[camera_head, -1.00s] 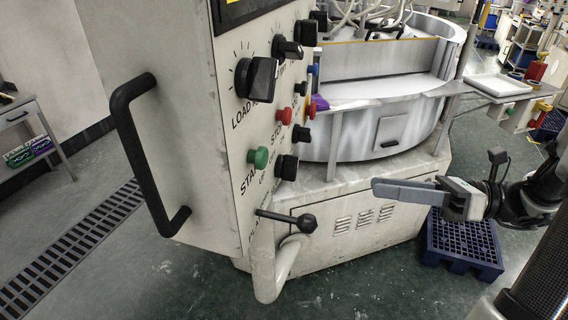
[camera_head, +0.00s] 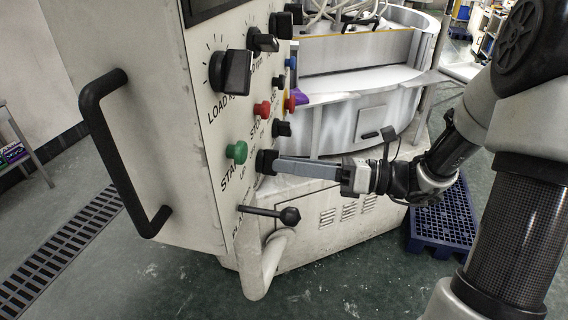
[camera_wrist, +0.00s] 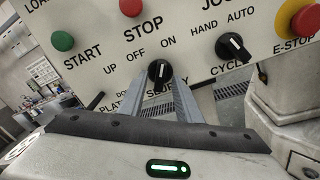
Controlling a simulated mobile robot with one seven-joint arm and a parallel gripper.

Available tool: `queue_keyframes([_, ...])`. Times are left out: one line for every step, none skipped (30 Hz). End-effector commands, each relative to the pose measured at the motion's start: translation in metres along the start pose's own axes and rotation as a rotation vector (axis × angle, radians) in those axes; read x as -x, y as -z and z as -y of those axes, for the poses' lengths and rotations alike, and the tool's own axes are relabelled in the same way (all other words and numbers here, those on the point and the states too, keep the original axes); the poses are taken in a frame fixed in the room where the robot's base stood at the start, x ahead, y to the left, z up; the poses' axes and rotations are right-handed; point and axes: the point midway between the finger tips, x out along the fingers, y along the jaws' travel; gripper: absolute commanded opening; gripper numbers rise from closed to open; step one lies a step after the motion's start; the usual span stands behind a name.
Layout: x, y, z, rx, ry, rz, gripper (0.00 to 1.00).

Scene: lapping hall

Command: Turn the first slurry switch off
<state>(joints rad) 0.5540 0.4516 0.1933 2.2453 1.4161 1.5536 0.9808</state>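The slurry switch is a black rotary knob (camera_wrist: 160,71) with a white mark, below the words OFF and ON on the pale panel. The label under it is partly hidden by my fingers. It also shows in the head view (camera_head: 265,161), low on the panel, right at my fingertips. My gripper (camera_wrist: 164,88) is open, with its two grey fingers pointing at the panel and the knob between and just ahead of their tips. In the head view my gripper (camera_head: 281,166) reaches in from the right. I cannot tell whether the fingers touch the knob.
Nearby on the panel are a green start button (camera_wrist: 62,41), a red stop button (camera_wrist: 132,7), the cycle knob (camera_wrist: 230,46) and a yellow-red emergency stop (camera_wrist: 299,19). A black lever (camera_head: 289,215) sticks out below. A black handle (camera_head: 112,150) and a blue pallet (camera_head: 441,222) flank the area.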

Motion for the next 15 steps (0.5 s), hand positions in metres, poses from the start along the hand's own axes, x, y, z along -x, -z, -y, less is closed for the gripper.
queue_keyframes([-0.006, 0.0, 0.0, 0.0, -0.002, 0.0, 0.31])
queue_keyframes([-0.009, 0.0, 0.0, 0.0, -0.001, 0.0, 0.31])
queue_keyframes([-0.011, 0.0, 0.0, 0.0, 0.0, 0.0, 0.31])
queue_keyframes([-0.013, 0.0, 0.0, 0.0, 0.0, -0.001, 0.31])
queue_keyframes([-0.015, 0.0, 0.0, 0.0, 0.0, -0.001, 0.31])
queue_keyframes([-0.016, 0.0, 0.0, 0.0, 0.0, 0.0, 0.31])
queue_keyframes([-0.017, 0.0, 0.0, 0.0, 0.0, 0.0, 0.31])
queue_keyframes([-0.017, 0.0, 0.0, 0.0, 0.0, 0.0, 0.31])
queue_keyframes([-0.017, 0.0, 0.0, 0.0, 0.0, 0.0, 0.31])
queue_keyframes([-0.017, 0.0, 0.0, 0.0, 0.0, 0.0, 0.31])
queue_keyframes([-0.017, 0.0, 0.0, 0.0, 0.0, 0.0, 0.31])
queue_keyframes([-0.017, 0.0, 0.0, 0.0, 0.0, 0.0, 0.31])
queue_keyframes([-0.017, 0.0, 0.0, 0.0, 0.0, 0.0, 0.31])
queue_keyframes([-0.017, 0.0, 0.0, 0.0, 0.0, 0.0, 0.31])
queue_keyframes([-0.017, 0.0, 0.0, 0.0, 0.0, 0.0, 0.26])
